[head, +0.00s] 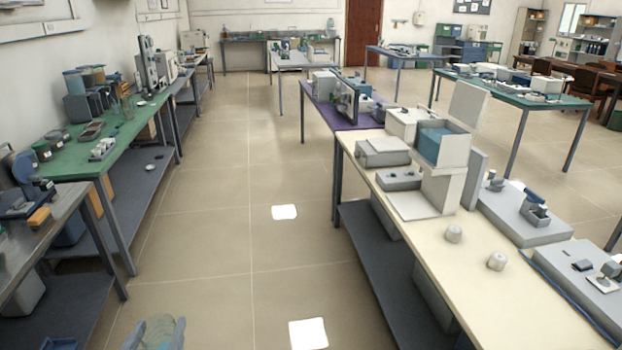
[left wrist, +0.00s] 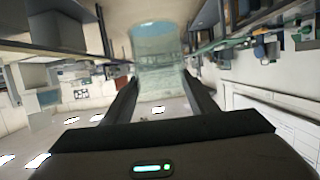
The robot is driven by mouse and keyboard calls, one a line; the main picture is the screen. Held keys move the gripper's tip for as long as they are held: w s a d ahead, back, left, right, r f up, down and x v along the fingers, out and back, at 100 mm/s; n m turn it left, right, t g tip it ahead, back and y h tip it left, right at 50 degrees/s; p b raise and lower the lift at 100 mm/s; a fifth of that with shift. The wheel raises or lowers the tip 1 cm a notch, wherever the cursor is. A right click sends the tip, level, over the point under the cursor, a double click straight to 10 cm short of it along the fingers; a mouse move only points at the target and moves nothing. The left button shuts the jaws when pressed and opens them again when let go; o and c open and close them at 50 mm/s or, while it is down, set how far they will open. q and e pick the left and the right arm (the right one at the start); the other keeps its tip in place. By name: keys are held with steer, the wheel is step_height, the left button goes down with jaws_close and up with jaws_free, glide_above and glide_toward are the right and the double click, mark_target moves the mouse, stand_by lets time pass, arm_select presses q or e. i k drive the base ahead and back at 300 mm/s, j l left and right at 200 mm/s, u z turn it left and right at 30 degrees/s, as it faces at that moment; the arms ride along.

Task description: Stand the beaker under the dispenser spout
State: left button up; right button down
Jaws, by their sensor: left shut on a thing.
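My left gripper (head: 158,335) shows at the bottom edge of the head view, low and far from the benches. It is shut on a clear glass beaker (left wrist: 155,50), which stands out between the two fingers in the left wrist view. In the head view the beaker (head: 160,328) is only partly visible, cut off by the frame. A white unit with a blue tank (head: 441,145), which looks like the dispenser, stands on the cream bench at the right. A flat pale plate (head: 412,206) lies at its foot. The spout cannot be made out. My right gripper is not in view.
The cream bench (head: 490,300) has two small white pots (head: 454,233) and grey boxes near the dispenser. A green bench (head: 125,135) and a steel bench (head: 60,225) line the left. The tiled floor (head: 225,230) between the rows is clear.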

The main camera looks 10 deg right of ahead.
mark_target(415, 204)
steer(key=i+j+z, duration=0.1)
steer(key=i, duration=1.1)
steer(key=i+z, duration=1)
steer(key=i+l+z, duration=0.1)
steer(key=i+z, duration=0.5)
steer(key=z, duration=0.2)
